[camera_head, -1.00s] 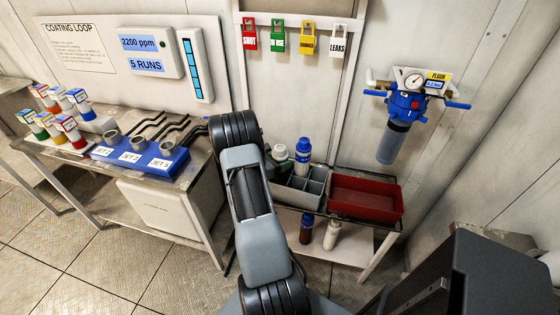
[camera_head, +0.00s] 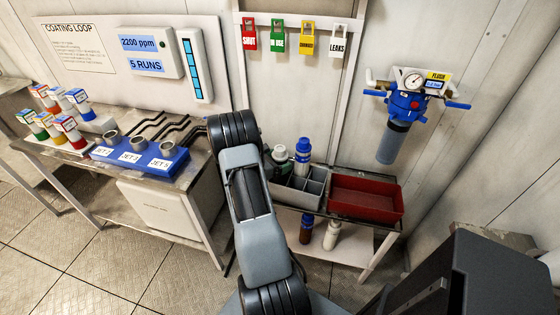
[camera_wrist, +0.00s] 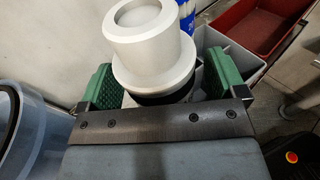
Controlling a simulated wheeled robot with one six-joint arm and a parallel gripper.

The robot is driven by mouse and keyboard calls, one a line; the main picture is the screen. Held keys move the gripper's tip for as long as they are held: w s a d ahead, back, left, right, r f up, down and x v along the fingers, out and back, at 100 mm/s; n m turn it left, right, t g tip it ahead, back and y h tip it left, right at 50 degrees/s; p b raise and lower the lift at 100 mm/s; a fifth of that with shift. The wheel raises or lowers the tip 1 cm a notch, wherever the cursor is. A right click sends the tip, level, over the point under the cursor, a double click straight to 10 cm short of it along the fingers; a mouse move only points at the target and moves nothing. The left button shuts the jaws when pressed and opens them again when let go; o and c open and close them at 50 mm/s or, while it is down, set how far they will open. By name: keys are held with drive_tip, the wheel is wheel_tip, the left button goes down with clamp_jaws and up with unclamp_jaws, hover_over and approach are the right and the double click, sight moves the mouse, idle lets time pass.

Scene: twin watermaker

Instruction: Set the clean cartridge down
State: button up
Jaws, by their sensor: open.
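The pale grey-white cartridge (camera_wrist: 150,45), a stepped cylinder with a wide collar, is upright between my gripper's two green finger pads in the wrist view. My gripper (camera_wrist: 158,82) is open, with a pad on each side of the cartridge. Its lower end is hidden by my gripper, so I cannot tell what it rests on. In the head view, a pale round top (camera_head: 280,153) beside the grey divided caddy (camera_head: 313,187) appears to be this cartridge. My arm hides most of my gripper there.
A blue-capped white bottle (camera_head: 303,148) stands close beside the cartridge. A red tray (camera_head: 365,200) lies to the right on the same cart. More bottles (camera_head: 332,235) stand on the lower shelf.

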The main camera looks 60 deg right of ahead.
drive_tip(key=b+v, duration=0.1)
drive_tip(key=v, duration=1.1)
drive_tip(key=s+a+r+m+t+y, duration=0.2)
drive_tip(key=a+r+m+t+y, duration=0.1)
drive_tip(key=a, duration=0.7)
drive_tip(key=s+a+r+m+t+y, duration=0.2)
drive_tip(key=a+r+m+y, duration=0.3)
drive_tip(key=a, duration=0.6)
drive_tip(key=s+a+r+m+t+y, duration=0.2)
drive_tip(key=a+r+m+t+y, duration=0.2)
drive_tip(key=a+y, duration=0.3)
drive_tip(key=shift+a+r+m, duration=0.45)
drive_tip(key=shift+a+m, duration=0.45)
drive_tip(key=shift+a, duration=1.2)
